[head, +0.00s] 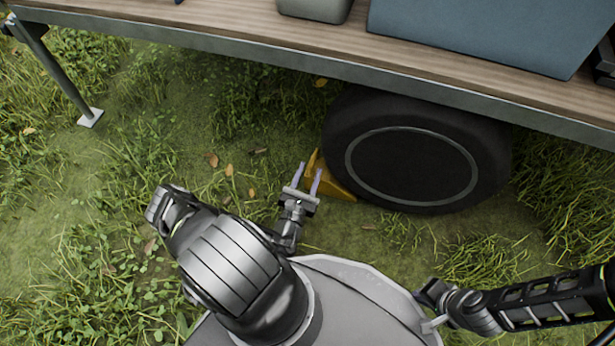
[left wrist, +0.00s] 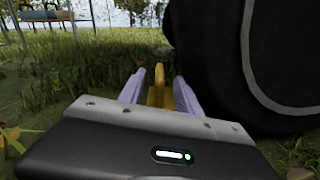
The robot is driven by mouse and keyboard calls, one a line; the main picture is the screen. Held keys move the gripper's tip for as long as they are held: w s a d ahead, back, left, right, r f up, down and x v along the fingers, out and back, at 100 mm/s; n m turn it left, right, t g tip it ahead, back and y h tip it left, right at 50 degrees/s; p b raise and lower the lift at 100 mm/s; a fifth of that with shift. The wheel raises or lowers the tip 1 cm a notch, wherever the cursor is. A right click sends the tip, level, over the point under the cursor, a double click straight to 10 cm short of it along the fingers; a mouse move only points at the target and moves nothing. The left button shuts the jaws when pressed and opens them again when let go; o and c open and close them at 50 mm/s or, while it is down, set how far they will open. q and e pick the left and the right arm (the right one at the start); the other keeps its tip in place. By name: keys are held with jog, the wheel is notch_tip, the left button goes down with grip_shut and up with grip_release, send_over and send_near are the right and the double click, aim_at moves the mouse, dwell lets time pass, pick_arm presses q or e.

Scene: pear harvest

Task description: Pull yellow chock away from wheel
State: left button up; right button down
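The yellow chock (head: 334,187) sits on the grass against the left side of the black wheel (head: 412,165). My left gripper (head: 310,174) is open beside the wheel, its two fingers pointing at the chock. In the left wrist view the upper part of the chock (left wrist: 157,92) shows between the two spread fingers (left wrist: 160,82). I cannot tell whether either finger touches it. My right gripper (head: 430,306) is low on the right, far from the chock, and its finger opening is unclear.
The wheel stands under a wagon bed with a wooden deck (head: 240,36) and a metal side rail. A blue box (head: 470,30) rests on the deck. A support leg (head: 60,75) stands at the far left. Grass left of the chock is open.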

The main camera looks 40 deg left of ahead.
pick_arm(q)
jog(key=b+x, duration=0.2)
jog(key=x, duration=0.3)
jog(key=shift+f, duration=0.15)
jog(key=shift+w+a, duration=0.25)
jog(key=shift+w, duration=0.45)
jog(key=shift+c, duration=0.2)
grip_shut()
dwell(0.5)
